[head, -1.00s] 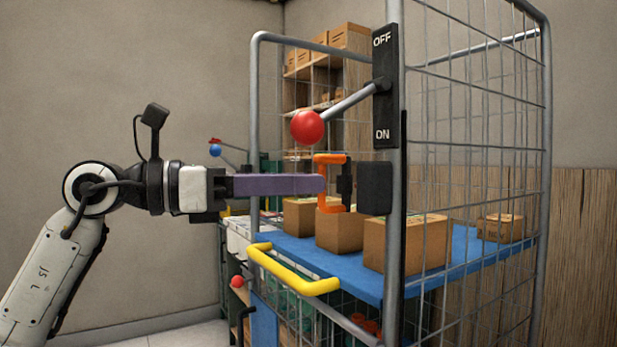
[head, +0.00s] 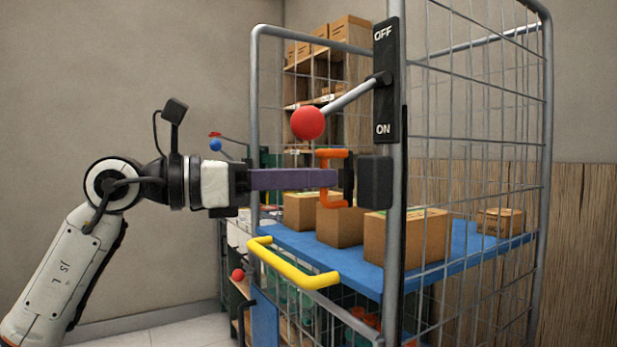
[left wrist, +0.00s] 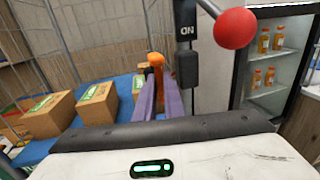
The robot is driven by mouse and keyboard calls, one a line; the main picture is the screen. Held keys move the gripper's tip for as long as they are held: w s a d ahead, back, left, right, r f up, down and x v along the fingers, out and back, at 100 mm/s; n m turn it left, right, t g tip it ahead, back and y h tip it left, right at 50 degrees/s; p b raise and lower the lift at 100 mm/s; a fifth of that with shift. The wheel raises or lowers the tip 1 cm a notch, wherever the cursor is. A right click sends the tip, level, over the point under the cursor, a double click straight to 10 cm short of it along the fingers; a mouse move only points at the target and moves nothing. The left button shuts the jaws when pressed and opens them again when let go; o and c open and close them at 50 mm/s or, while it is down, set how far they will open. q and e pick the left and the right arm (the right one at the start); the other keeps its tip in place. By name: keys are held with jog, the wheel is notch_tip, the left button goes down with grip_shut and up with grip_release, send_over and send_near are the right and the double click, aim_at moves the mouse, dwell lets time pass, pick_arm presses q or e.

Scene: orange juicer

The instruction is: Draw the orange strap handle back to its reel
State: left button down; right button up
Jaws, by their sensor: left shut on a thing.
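The orange strap handle (head: 335,154) is a C-shaped grip on a black end piece, in front of the cage trolley's near post. My left gripper (head: 331,179) has long purple fingers shut on the orange handle, reaching it from the left. The black reel (head: 375,183) is a box on the post, just right of the handle's end piece. Only a very small gap, if any, shows between them. In the left wrist view the handle (left wrist: 155,60) stands at the purple fingertips, with the reel (left wrist: 188,69) just right. My right gripper is not in view.
A red-knobbed lever (head: 308,124) with an OFF/ON plate (head: 384,80) sits just above the reel. A yellow handle (head: 292,268) juts out below. Cardboard boxes (head: 407,238) stand on the blue shelf (head: 465,243) behind. The left wall side is clear.

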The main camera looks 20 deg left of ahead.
pick_arm(q)
jog(key=shift+s+d, duration=0.55)
jog(key=shift+d, duration=0.15)
jog(key=c, duration=1.8)
grip_release()
jog(key=shift+c, duration=0.2)
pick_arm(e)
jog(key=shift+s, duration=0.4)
pick_arm(q)
jog(key=b+v, duration=0.1)
jog(key=v, duration=0.9)
jog(key=shift+b, duration=0.4)
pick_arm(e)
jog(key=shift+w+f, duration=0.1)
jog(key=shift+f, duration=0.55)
pick_arm(q)
jog(key=shift+a, duration=0.1)
